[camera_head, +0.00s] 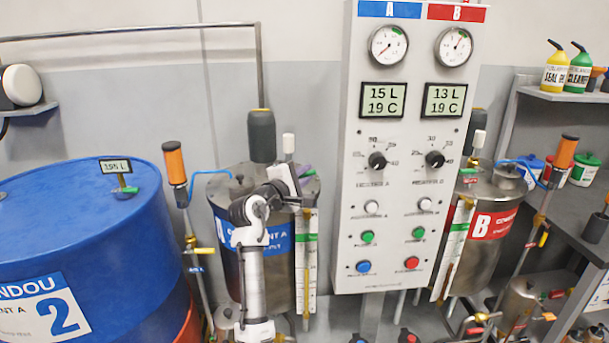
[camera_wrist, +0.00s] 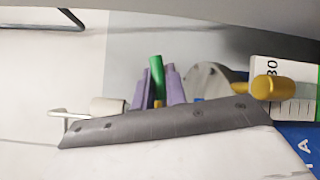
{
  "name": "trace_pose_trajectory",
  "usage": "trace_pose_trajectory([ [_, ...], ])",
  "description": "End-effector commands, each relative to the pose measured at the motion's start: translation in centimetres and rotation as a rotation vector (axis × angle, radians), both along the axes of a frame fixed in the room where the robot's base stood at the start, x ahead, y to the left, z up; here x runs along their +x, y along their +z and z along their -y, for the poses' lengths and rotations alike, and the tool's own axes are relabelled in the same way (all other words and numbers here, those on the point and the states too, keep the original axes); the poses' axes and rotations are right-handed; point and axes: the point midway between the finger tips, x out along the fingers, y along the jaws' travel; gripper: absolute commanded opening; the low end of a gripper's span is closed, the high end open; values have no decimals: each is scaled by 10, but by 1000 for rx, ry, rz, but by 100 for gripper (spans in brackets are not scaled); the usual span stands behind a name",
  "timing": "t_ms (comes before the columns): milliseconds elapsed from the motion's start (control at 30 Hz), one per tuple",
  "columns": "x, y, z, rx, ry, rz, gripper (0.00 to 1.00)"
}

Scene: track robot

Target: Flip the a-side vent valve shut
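The A tank (camera_head: 284,275) is a steel drum with a blue label, left of the panel; its label edge also shows in the wrist view (camera_wrist: 298,140). My gripper (camera_head: 305,170) is at the tank's top right edge, its purple fingers small and partly hidden by my wrist. In the wrist view, my gripper's two purple fingers (camera_wrist: 158,85) stand on either side of a green handle (camera_wrist: 156,70), very close to it. This looks like the vent valve's lever. Whether the fingers press on it cannot be told.
A yellow knob (camera_wrist: 272,88) sits beside the white level scale (camera_wrist: 268,70). The control panel (camera_head: 405,220) stands close to the right. A blue drum (camera_head: 110,240) is at the left. An orange-topped pipe (camera_head: 174,160) stands left of the tank.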

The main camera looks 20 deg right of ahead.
Motion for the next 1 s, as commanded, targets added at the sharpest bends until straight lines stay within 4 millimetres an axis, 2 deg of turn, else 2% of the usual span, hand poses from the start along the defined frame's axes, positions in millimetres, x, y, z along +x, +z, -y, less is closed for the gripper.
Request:
trace_pose_trajectory([
  [67, 0, 0, 0, 0, 0, 0, 0],
  [267, 0, 2, 0, 23, 0, 6, 0],
  [600, 0, -8, 1, 256, 0, 74, 0],
  [900, 0, -10, 1, 264, 1, 77, 0],
  [933, 0, -10, 1, 263, 1, 77, 17],
  [1000, 0, -10, 1, 263, 1, 77, 27],
])
